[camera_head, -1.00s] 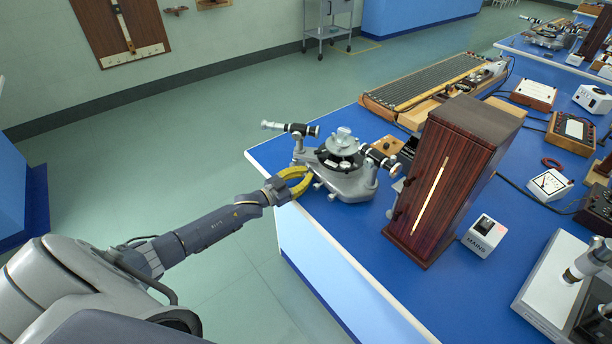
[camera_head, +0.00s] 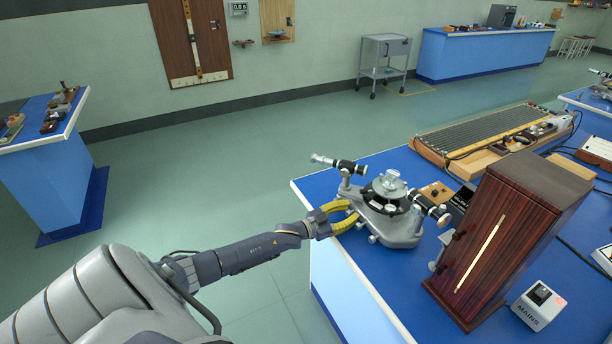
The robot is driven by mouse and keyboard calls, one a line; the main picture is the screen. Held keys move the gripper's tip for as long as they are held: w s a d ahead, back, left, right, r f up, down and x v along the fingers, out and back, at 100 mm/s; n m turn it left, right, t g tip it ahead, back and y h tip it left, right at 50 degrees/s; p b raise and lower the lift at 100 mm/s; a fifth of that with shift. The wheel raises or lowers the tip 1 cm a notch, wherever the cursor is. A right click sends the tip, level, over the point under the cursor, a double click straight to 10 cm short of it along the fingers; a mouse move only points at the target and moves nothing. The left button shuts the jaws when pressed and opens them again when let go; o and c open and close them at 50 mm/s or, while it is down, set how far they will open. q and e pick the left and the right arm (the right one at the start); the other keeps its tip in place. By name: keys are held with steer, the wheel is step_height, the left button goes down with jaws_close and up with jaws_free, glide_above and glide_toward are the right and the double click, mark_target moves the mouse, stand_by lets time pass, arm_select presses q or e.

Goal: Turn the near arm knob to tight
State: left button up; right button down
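The spectrometer (camera_head: 402,228) stands on the near left corner of the blue bench. It has a grey base, a dark round table with a silver top, and two black-and-silver tubes, one toward the back left and one toward the right. My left gripper (camera_head: 354,212) reaches in from the left at the instrument's left side, low beside its base. Its yellow fingers are bowed apart with a gap between them. The near arm knob is too small or hidden to make out, and I cannot tell whether the fingertips touch it. My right gripper is out of view.
A tall dark wooden box (camera_head: 498,235) stands close right of the spectrometer. A white mains unit (camera_head: 539,305) is beside it. A long ribbed grey board (camera_head: 480,140) lies behind. The bench edge (camera_head: 340,255) runs under my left wrist, with open floor to the left.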

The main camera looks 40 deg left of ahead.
arm_select(q)
steer(key=n, duration=0.4)
steer(key=shift+a+f+n, duration=0.1)
steer(key=shift+n, duration=0.3)
steer(key=v, duration=1.8)
steer(key=s+a+f+m+g+y, duration=0.1)
steer(key=a+f, duration=0.3)
steer(key=f, duration=0.5)
steer(key=s+a+f+m+g+y, duration=0.2)
steer(key=a+f+y, duration=0.2)
steer(key=f, duration=0.4)
steer(key=shift+a+f+g, duration=0.3)
steer(key=shift+a+f, duration=0.1)
steer(key=shift+a, duration=0.05)
steer(key=shift+w, duration=0.1)
